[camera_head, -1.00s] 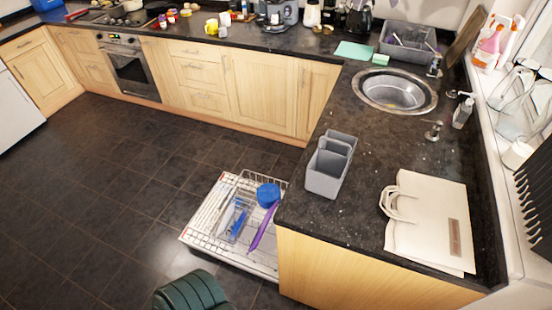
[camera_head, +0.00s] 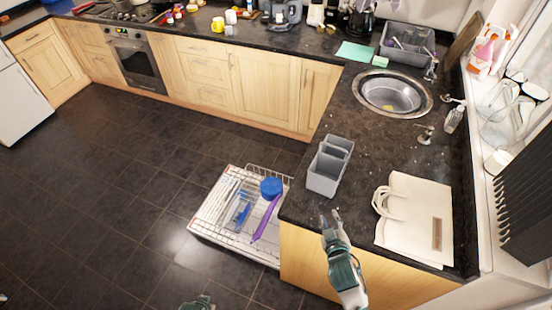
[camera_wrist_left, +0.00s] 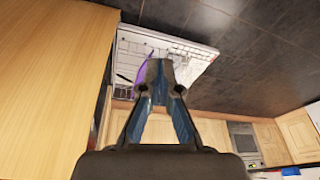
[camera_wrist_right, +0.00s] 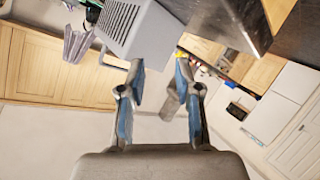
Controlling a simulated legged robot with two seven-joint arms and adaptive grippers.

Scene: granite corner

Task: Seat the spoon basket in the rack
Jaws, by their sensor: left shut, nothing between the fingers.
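The spoon basket, a grey open-topped caddy with compartments (camera_head: 328,168), stands upright on the dark counter near its left edge. The rack is a white wire pull-out rack (camera_head: 208,222), low beside the counter end. My right gripper (camera_head: 330,214) is at the counter's front edge, just below the basket and apart from it. In the right wrist view its fingers (camera_wrist_right: 160,72) are spread and empty. A grey slotted box (camera_wrist_right: 138,28) lies beyond them; I cannot tell whether it is the basket. My left gripper (camera_wrist_left: 160,72) is shut and empty, with the rack (camera_wrist_left: 190,50) beyond it.
A blue round item (camera_head: 271,187) and a purple utensil (camera_head: 266,218) are in the rack. A cream bag (camera_head: 418,225) lies right of the basket. The sink (camera_head: 392,94) and a grey drainer (camera_head: 407,50) are farther back. The counter between basket and sink is clear.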

